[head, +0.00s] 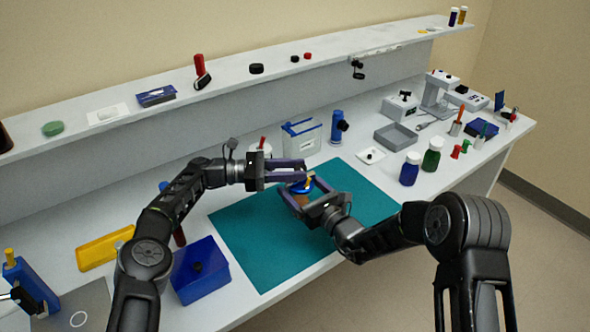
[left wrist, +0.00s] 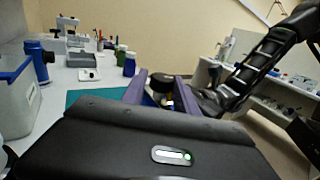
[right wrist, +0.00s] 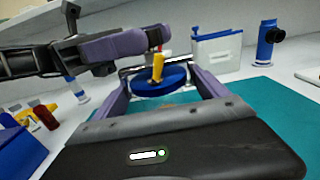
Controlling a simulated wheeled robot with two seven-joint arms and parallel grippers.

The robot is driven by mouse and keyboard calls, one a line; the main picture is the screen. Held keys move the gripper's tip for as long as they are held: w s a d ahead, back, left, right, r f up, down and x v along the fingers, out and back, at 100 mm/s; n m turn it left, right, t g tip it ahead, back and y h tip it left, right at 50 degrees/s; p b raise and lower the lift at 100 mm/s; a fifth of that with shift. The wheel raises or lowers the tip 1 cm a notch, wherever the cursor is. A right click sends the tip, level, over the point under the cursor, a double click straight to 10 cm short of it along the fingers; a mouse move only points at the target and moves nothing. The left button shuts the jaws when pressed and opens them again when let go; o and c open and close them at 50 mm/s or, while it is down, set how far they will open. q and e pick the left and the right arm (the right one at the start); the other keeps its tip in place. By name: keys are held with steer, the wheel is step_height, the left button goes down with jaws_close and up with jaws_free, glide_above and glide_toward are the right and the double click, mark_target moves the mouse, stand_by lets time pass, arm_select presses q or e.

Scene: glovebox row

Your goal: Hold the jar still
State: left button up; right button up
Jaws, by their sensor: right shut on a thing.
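The jar (head: 299,198) has a brownish body, and a blue lid with an upright yellow piece shows on top of it. The blue lid (right wrist: 160,83) and the yellow piece (right wrist: 157,70) are clear in the right wrist view. My right gripper (head: 297,197) is shut on the jar, with a finger on either side, above the teal mat (head: 262,241). My left gripper (head: 303,170) comes in from the left, just above the lid. Its two fingers stand apart, and I see nothing clearly gripped between them. The jar's lower part is mostly hidden by my right gripper.
A blue box (head: 201,270) and a yellow tray (head: 104,249) lie left of the mat. A white container (head: 302,138) and a blue cylinder (head: 337,128) stand behind it. Blue (head: 409,170) and green (head: 432,155) bottles stand right. The front of the mat is clear.

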arm_select(q)
steer(key=o, duration=0.3)
steer(key=shift+s, duration=0.1)
step_height(320, 180, up, 10)
steer(key=shift+r, duration=0.1)
stand_by(0.5)
steer(key=shift+d, duration=0.1)
